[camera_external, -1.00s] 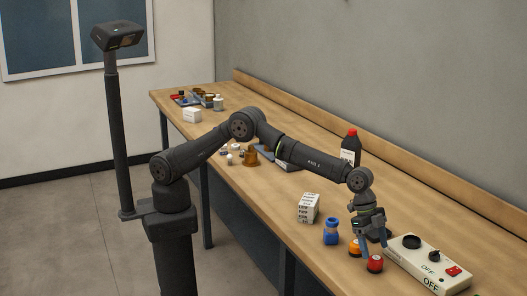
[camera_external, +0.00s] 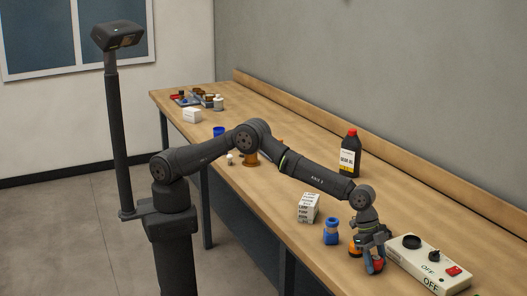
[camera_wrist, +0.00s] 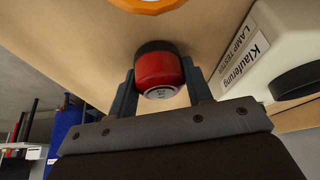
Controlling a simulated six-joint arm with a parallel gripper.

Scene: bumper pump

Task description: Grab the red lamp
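The red lamp (camera_external: 378,265) stands on the bench at the front right, beside the orange lamp (camera_external: 355,250) and the lamp tester box. In the wrist view, the red lamp (camera_wrist: 158,73) has a dark base and a pale round end facing the camera. My gripper (camera_external: 376,260) is lowered around it. In the wrist view, my gripper's (camera_wrist: 158,78) two fingers stand apart, one on each side of the red lamp. They are very close to its sides; firm contact is not clear. In the external view, a finger partly hides the lamp.
The lamp tester box (camera_external: 418,258) is close on the right. A blue lamp (camera_external: 331,232) and a white printed box (camera_external: 308,208) stand to the left. A dark bottle with a red cap (camera_external: 349,155) stands behind. The bench's front edge is near.

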